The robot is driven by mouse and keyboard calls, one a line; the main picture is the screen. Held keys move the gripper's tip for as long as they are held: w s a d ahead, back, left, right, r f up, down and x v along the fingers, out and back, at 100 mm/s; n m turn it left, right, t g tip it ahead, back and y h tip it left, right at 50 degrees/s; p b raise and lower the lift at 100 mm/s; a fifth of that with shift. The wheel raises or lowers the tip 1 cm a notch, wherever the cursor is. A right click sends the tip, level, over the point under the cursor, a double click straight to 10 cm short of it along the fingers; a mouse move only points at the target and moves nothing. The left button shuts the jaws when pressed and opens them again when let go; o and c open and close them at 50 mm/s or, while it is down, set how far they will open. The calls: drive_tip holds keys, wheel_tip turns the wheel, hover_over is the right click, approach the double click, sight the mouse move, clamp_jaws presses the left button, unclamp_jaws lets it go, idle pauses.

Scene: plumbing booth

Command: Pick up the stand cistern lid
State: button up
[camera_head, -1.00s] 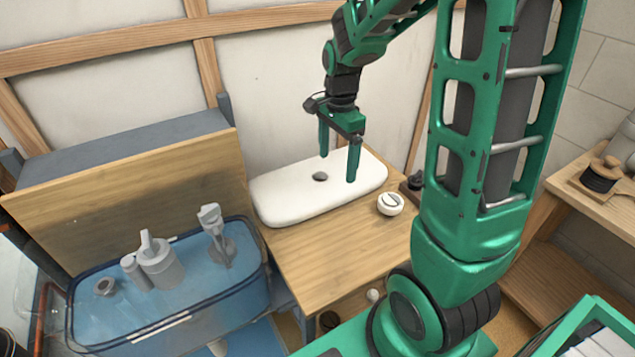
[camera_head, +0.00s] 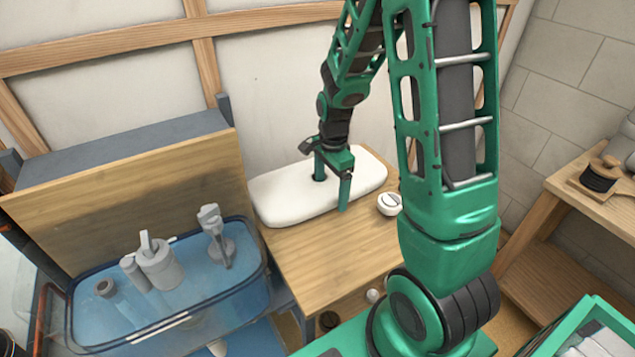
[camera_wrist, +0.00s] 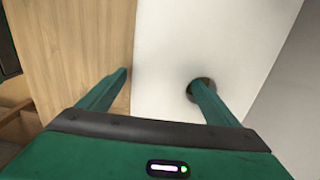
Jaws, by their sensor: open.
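The cistern lid (camera_head: 275,197) is a white rounded slab lying flat on the wooden stand top. It also shows in the wrist view (camera_wrist: 180,40), with a dark round hole (camera_wrist: 196,92) in it. My gripper (camera_head: 332,192) is open and points down over the lid. In the wrist view my gripper (camera_wrist: 166,80) has its right finger over or at the hole; I cannot tell how deep. Its left finger is beyond the lid's near long edge, over the wood.
The wooden stand top (camera_head: 300,262) is clear in front of the lid. A small white round button piece (camera_head: 390,203) lies at its right. An open blue cistern (camera_head: 230,300) with grey fittings stands at left. A wooden shelf (camera_head: 560,190) is at right.

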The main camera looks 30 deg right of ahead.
drive_tip(key=shift+f, duration=0.3)
drive_tip(key=shift+r, duration=0.1)
drive_tip(key=c, duration=1.9)
